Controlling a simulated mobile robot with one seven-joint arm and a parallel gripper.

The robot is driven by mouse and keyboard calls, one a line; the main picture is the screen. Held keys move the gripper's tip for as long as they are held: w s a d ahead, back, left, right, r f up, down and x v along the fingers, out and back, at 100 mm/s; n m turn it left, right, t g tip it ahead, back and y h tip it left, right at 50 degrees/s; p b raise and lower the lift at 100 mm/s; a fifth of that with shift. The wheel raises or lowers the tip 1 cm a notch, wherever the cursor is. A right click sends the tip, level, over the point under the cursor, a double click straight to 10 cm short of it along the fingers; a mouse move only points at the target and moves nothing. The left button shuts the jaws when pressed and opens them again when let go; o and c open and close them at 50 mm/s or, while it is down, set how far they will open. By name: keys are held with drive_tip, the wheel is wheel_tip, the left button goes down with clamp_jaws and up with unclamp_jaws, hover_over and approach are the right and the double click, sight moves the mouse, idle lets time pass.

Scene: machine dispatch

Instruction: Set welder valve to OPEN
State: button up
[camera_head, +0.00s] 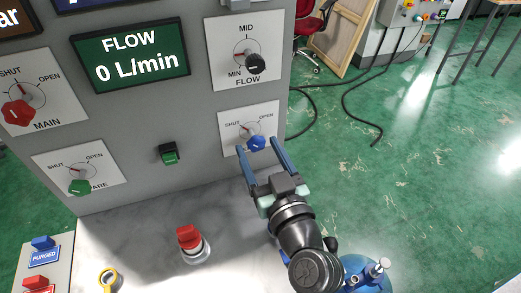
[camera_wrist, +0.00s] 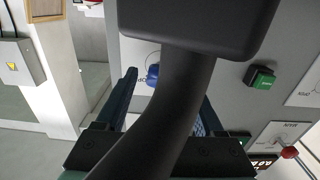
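The blue valve knob (camera_head: 257,143) is on a white plate marked SHUT and OPEN, low on the right of the grey panel. The plate's lower label is hidden, so I cannot read the valve's name. Its small red mark appears to lie on the SHUT side. My gripper (camera_head: 258,147) is open, with its two blue fingers spread to the left and right of the knob. I cannot tell whether either finger touches it. In the wrist view the knob (camera_wrist: 152,74) shows near the left finger, partly hidden by a dark part in front.
The panel also holds the red MAIN knob (camera_head: 18,112), the green SPARE knob (camera_head: 79,187), the black FLOW knob (camera_head: 256,64) and a green button (camera_head: 169,154). The flow display (camera_head: 130,57) reads 0 L/min.

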clamp_jaws()
idle(0.3)
drive_tip(key=m, duration=0.4)
drive_tip(key=shift+m, duration=0.4)
drive_tip(key=m+p, duration=0.1)
drive_tip(key=m, duration=0.3)
drive_tip(key=shift+r+m, duration=0.1)
drive_tip(key=shift+m, duration=0.2)
drive_tip(key=m+p, duration=0.2)
drive_tip(key=m, duration=0.2)
drive_tip(key=shift+a, duration=0.1)
drive_tip(key=shift+m+p, duration=0.9)
drive_tip(key=shift+m, duration=1.3)
